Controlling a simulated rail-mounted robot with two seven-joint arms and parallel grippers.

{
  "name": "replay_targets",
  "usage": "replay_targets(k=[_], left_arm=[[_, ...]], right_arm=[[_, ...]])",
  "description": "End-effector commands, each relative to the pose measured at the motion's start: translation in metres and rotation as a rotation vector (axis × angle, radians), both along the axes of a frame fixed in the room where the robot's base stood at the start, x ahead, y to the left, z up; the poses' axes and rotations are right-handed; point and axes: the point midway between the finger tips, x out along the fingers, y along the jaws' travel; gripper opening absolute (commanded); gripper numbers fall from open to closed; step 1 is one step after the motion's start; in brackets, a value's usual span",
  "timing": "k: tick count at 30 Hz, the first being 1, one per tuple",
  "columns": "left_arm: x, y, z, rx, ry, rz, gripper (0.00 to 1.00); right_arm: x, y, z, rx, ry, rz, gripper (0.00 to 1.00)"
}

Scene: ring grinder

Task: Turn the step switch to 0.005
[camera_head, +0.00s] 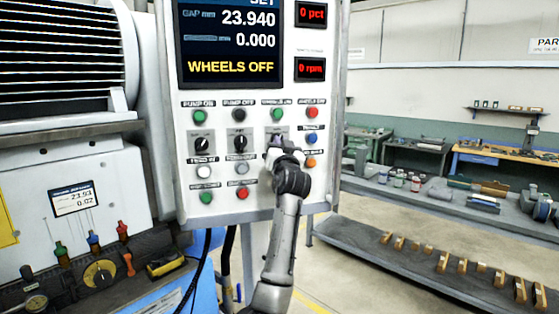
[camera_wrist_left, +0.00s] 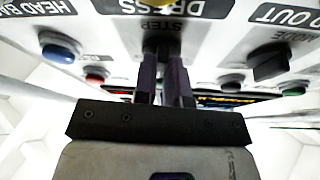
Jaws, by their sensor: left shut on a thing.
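The step switch is a dark knob on the white control panel (camera_head: 225,190). In the left wrist view its black knob (camera_wrist_left: 154,46) shows beside the upside-down STEP label (camera_wrist_left: 163,25). My left gripper (camera_head: 277,147) reaches up to the panel in the head view and covers most of the switch. In the left wrist view the two dark fingers of my left gripper (camera_wrist_left: 166,78) are close together at the knob, shut on it. The knob's pointer and the step values cannot be read. My right gripper is not in view.
Two more black knobs (camera_head: 202,145) (camera_head: 239,142) sit left of the switch. A blue button (camera_head: 312,138) is close on its right, with coloured buttons above and below. The display (camera_head: 232,45) reads 23.940, 0.000 and WHEELS OFF. A low shelf (camera_head: 390,262) stands at right.

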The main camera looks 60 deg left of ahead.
Motion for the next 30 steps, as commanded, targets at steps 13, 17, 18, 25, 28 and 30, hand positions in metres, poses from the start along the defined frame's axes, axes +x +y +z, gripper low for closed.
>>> replay_targets(k=[13,17,18,25,28,30], left_arm=[[0.002,0.000,-0.003,-0.057,-0.168,0.000,0.00],[0.002,0.001,-0.002,-0.061,-0.182,0.000,0.00],[0.002,0.001,-0.002,-0.061,-0.184,0.001,0.00],[0.002,0.001,-0.001,-0.063,-0.186,0.001,0.00],[0.002,0.001,-0.001,-0.063,-0.186,0.001,0.00],[0.002,0.001,-0.001,-0.063,-0.186,0.001,0.14]], right_arm=[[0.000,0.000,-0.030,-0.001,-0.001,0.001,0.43],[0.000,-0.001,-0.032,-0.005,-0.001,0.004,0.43],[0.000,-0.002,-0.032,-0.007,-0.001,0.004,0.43],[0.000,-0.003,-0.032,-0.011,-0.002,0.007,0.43],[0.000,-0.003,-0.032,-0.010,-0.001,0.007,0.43],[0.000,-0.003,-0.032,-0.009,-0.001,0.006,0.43]])
